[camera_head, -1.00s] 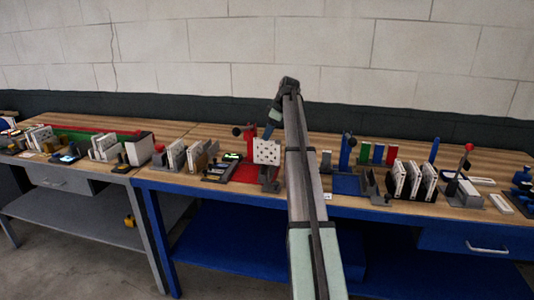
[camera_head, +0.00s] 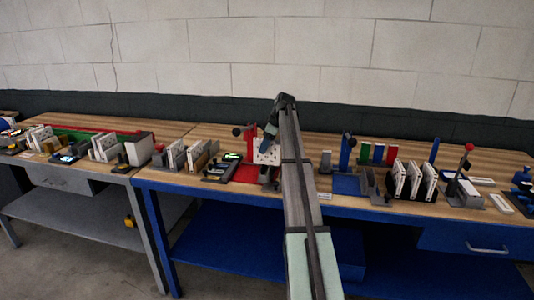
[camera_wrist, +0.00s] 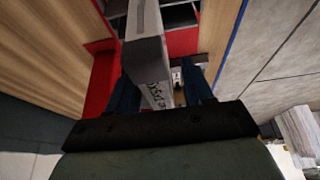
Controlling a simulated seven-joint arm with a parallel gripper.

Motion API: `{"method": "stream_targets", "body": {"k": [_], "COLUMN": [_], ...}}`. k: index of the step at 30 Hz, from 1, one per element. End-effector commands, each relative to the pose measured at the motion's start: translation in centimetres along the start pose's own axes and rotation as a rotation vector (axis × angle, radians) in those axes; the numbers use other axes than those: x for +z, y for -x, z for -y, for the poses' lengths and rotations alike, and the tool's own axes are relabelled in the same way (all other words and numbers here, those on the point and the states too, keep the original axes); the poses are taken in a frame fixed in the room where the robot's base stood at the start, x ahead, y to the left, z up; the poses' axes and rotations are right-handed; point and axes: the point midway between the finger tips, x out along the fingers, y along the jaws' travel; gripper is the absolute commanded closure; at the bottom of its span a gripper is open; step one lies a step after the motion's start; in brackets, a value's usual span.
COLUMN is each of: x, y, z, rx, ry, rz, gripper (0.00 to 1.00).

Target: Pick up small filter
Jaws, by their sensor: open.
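A small white filter (camera_head: 262,156) with dark dots stands upright at the red fixture (camera_head: 249,137) on the blue-framed bench, partly covered by my arm. In the wrist view the filter (camera_wrist: 146,48) shows as a pale narrow box with printing on its side, seen nearly edge-on. My gripper (camera_wrist: 162,90) has its two blue fingers apart, one on each side of the filter. I cannot tell whether either finger touches it. In the head view my gripper (camera_head: 269,137) is at the filter's upper part and hides some of it.
A dark device with a green display (camera_head: 222,167) lies left of the red fixture. A blue fixture (camera_head: 346,152) stands to the right, then a rack of white filters (camera_head: 413,180). A block wall (camera_head: 400,65) rises behind the bench.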

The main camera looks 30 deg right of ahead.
Motion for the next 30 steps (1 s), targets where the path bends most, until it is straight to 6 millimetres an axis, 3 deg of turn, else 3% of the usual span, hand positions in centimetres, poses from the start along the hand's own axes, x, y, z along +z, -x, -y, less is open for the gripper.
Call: {"method": "stream_targets", "body": {"k": [24, 30], "x": [0.19, 0.19], "y": [-0.44, -0.44], "z": [0.01, 0.01], "rx": [0.000, 0.000], "ry": [0.000, 0.000], "rz": [0.000, 0.000], "gripper": [0.49, 0.68]}}
